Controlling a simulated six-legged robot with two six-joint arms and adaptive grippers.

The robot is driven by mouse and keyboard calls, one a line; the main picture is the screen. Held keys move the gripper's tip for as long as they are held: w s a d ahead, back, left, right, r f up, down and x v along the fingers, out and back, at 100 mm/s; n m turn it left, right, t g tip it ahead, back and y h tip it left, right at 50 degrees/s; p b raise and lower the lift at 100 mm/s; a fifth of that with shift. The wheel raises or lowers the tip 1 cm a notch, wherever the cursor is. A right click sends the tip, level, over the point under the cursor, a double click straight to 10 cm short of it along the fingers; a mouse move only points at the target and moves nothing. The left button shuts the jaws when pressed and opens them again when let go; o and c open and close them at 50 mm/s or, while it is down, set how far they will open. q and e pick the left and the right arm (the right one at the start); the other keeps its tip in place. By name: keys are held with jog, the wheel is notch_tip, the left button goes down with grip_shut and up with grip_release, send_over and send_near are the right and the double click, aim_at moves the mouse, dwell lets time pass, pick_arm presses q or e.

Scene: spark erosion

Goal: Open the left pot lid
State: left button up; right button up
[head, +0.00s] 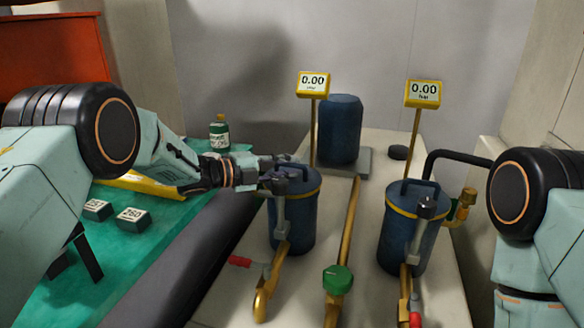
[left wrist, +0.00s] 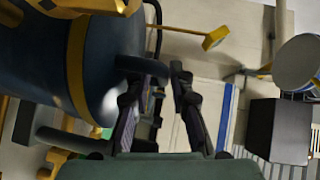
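The left pot (head: 291,225) is a dark blue cylinder with a yellow band under its lid (head: 304,184). My left gripper (head: 284,168) is at the lid's handle, reaching in from the left. In the left wrist view, the gripper (left wrist: 160,80) has its two dark fingers spread apart, with the dark handle (left wrist: 140,66) at the fingertips. I cannot tell whether either finger touches it. The lid looks seated on the pot. A grey clamp piece (head: 280,212) stands at the pot's front. My right gripper is out of view.
A second blue pot (head: 401,235) stands at the right, with a black pipe near its lid. Yellow gauges (head: 313,85) on posts read 0.00. A blue tank (head: 339,130) is behind. A green valve knob (head: 338,279) sits between the pots. A green mat (head: 130,250) lies left.

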pick_arm(q)
jog(key=shift+x, duration=0.8)
jog(key=shift+s+a+r, duration=0.2)
jog(key=shift+s+r, duration=0.25)
jog(key=shift+w+d+f, duration=0.25)
jog(key=shift+w+f, duration=0.15)
jog(key=shift+w, duration=0.15)
jog(key=shift+c, duration=1.7)
jog(key=shift+s+a+r, duration=0.1)
jog(key=shift+s+a, duration=0.05)
jog(key=shift+s, duration=0.1)
grip_shut()
